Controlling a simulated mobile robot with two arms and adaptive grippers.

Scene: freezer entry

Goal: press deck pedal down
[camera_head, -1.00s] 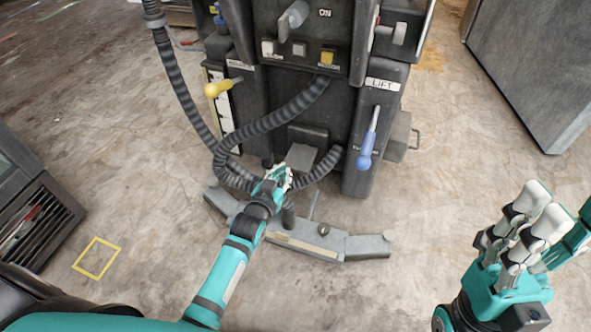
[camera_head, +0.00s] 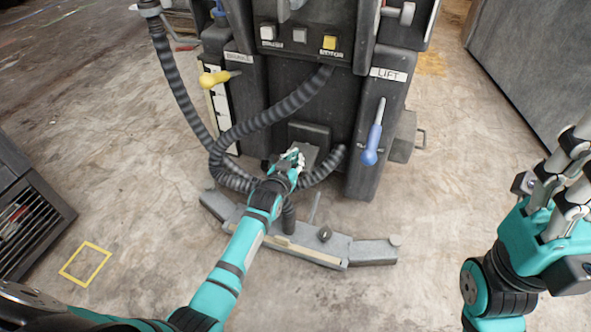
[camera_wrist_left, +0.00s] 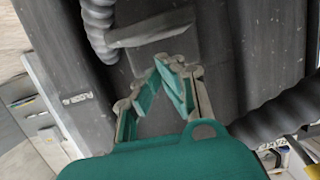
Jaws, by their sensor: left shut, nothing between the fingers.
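The deck pedal appears to be the grey sloped plate (camera_head: 308,157) low on the front of the dark machine. In the left wrist view a grey plate (camera_wrist_left: 150,28) lies just beyond the fingertips. My left gripper (camera_head: 298,158) is shut and empty, with its fingertips over the plate's left part in the head view. I cannot tell whether they touch it. The gripper also shows in the left wrist view (camera_wrist_left: 166,68), its fingers meeting. My right gripper (camera_head: 572,165) is at the right edge, far from the machine, with its fingers apart and empty.
Thick ribbed hoses (camera_head: 270,120) loop around the plate. A grey curved bar (camera_head: 372,251) lies on the floor in front of the machine. A blue-handled lever (camera_head: 373,142) hangs at right and a yellow-handled one (camera_head: 215,78) at left. The floor at right is clear.

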